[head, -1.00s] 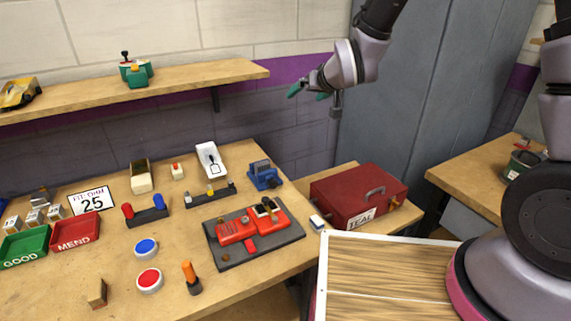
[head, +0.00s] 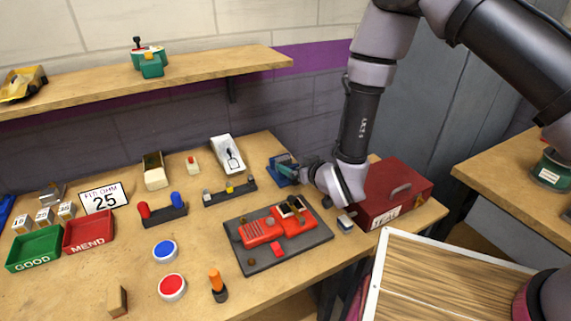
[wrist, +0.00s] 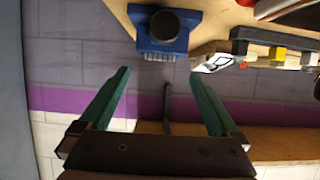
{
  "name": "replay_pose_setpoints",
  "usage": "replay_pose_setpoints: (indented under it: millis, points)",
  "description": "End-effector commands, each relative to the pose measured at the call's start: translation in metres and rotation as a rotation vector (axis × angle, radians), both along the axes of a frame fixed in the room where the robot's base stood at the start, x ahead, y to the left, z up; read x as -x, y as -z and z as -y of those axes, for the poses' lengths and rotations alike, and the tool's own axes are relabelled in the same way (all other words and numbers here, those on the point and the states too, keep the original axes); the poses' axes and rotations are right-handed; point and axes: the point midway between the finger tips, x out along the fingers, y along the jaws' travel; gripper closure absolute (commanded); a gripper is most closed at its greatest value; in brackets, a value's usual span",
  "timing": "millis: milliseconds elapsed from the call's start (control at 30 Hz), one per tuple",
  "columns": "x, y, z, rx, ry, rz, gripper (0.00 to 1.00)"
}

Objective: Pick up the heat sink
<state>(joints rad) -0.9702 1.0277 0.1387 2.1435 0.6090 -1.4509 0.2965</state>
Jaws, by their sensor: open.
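I cannot tell for certain which piece is the heat sink. A small dark rack (head: 232,196) on the bench carries small grey and yellow blocks, and it also shows at the upper right of the wrist view (wrist: 272,37). The blocks are too small to identify. My gripper (head: 290,169) is at the back right of the bench, close to a blue device (head: 276,172). In the wrist view my gripper (wrist: 159,74) has its green fingers wide apart with nothing between them. The blue device (wrist: 163,46), with a dark round top, lies just beyond the fingertips.
A dark tray (head: 252,266) with a red assembly lies at the bench's front right. A red toolbox (head: 395,195) stands right of my wrist. Green (head: 35,250) and red (head: 89,232) bins sit left. A shelf (head: 200,72) runs along the wall.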

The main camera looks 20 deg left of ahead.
Motion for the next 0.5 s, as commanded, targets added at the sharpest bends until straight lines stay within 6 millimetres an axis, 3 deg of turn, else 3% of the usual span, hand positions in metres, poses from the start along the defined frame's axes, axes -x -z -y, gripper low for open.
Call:
replay_pose_setpoints:
  millis: [500]
  points:
    - [-0.035, 0.021, -0.043, 0.0, -0.001, -0.002, 0.03]
